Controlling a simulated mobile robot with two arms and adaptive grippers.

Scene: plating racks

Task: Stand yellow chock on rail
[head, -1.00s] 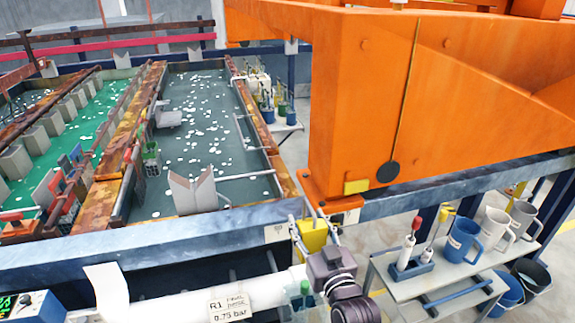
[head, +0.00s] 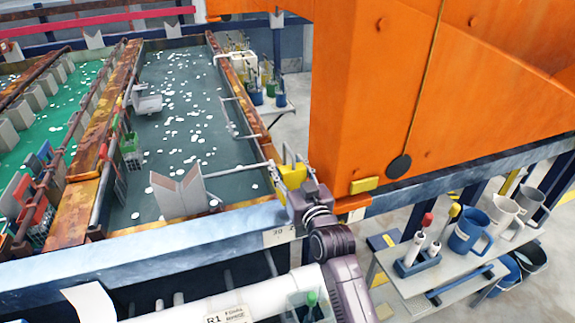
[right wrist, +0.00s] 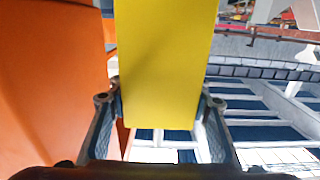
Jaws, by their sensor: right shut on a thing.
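The yellow chock (head: 291,176) is between the fingers of my right gripper (head: 293,166) in the head view. In the right wrist view the chock (right wrist: 158,70) is a tall yellow block, with the right gripper's fingers (right wrist: 160,108) on both sides of it. In the head view the chock appears over the blue-grey rail (head: 150,243), by the tank's front right corner and left of the orange column. I cannot tell whether its bottom touches the rail; the gripper hides it. My left gripper is not in view.
The orange column (head: 350,100) stands close on the right, with a smaller yellow block (head: 364,185) at its foot. The liquid tank (head: 190,110) lies behind the rail. A white pipe (head: 270,297) runs in front. A shelf (head: 430,275) with mugs stands at right.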

